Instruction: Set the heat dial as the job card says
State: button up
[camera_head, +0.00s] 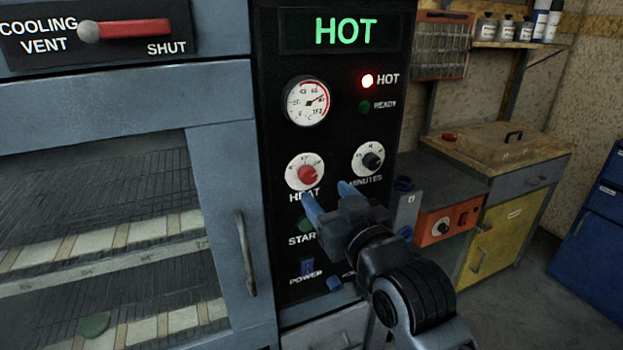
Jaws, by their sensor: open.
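The heat dial (305,172) is a red knob on a white round scale, on the black control panel (270,215). Its "HEAT" label is partly covered by my gripper. My gripper (327,196) is open, with two blue fingertips just below and to the right of the heat dial; I cannot tell whether it touches the panel. The minutes dial (369,160), with a dark knob, is up and right of my gripper. The display (341,31) reads "HOT" in green. The red HOT lamp (367,81) is lit. I see no job card that I can read.
A round gauge (307,101) sits above the heat dial. A green start button (306,225) and a blue power switch (307,268) are below it. The oven door handle (245,253) stands out at left. A red vent lever (135,29) is at upper left. A bench (540,150) is at right.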

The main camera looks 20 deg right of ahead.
aim_at(310, 177)
jog(key=w+p, duration=0.1)
jog(key=w, duration=0.6)
jog(key=c, duration=1)
